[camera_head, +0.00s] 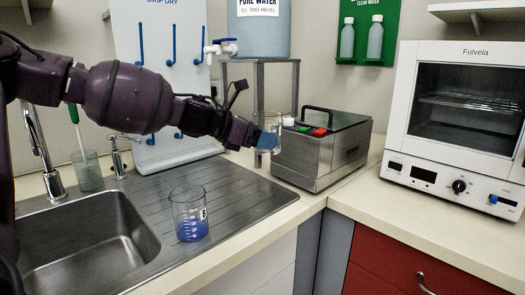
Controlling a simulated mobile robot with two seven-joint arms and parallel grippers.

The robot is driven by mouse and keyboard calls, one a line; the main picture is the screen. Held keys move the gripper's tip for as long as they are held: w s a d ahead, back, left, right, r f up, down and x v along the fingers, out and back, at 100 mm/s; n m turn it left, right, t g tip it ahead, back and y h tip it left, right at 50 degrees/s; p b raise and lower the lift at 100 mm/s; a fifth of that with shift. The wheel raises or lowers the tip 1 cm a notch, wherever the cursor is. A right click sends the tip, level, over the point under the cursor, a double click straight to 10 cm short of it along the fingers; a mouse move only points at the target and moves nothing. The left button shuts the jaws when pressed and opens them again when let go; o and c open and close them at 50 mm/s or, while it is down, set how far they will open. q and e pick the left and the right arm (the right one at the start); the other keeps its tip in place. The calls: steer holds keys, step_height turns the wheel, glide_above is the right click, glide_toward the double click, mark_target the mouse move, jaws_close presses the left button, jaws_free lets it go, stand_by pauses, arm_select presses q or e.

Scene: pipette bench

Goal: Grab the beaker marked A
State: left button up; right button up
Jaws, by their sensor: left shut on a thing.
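My left gripper (264,140) reaches in from the left and is shut on a clear glass beaker (272,122), up in front of the metal box. The gripper covers part of this beaker, and I cannot read any marking on it. A second glass beaker (189,212) with blue liquid in the bottom stands upright on the ribbed drainboard. It carries a small white label that looks like a B. My right gripper is not in view.
The sink (80,245) and its drainboard (255,190) lie at left and middle. A metal box with a black handle (322,155) stands behind the held beaker. A white oven (455,120) is at right. A glass with a green-handled brush (88,172) stands behind the sink.

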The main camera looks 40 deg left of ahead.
mark_target(279, 113)
arm_select(q)
steer(key=shift+r, duration=3.7)
steer(key=shift+r, duration=0.15)
